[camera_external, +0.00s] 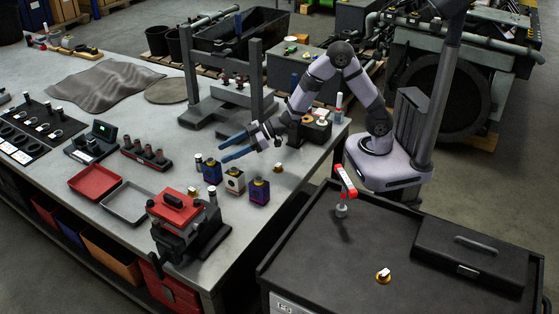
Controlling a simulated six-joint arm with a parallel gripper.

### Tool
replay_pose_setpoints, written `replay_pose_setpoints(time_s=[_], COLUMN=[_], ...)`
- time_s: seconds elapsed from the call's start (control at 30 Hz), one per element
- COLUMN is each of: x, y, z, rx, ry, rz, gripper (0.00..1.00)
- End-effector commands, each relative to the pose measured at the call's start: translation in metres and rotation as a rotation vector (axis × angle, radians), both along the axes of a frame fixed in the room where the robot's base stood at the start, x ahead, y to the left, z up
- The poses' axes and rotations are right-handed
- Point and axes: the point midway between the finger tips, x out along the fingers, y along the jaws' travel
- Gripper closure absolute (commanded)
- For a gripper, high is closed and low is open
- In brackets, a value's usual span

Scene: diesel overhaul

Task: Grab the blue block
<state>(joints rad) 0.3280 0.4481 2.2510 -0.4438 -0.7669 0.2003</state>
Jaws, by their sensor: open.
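A small blue block (211,173) with a dark top stands upright on the grey workbench (160,173). It is the left one of a short row of similar small blocks. My gripper (223,148) has two blue fingers that point left. The fingers are apart, with nothing seen between them. The gripper appears above and slightly behind the block, not touching it. The exact height gap cannot be told from this view.
A pale block (234,181) and a dark purple block with yellow (259,190) stand right of the blue one. A red vise (178,219) is in front, and a grey press stand (217,105) is behind. Red (95,182) and grey (127,203) trays lie left.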

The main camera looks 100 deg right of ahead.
Motion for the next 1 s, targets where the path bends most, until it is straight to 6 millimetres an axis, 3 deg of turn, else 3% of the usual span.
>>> replay_pose_setpoints(time_s=[0.67, 1.0], x=[0.022, 0.05], y=[0.0, 0.001], z=[-0.009, -0.017], rx=[0.0, 0.001], ry=[0.001, 0.002], rz=[0.0, 0.001], gripper=[0.44, 0.44])
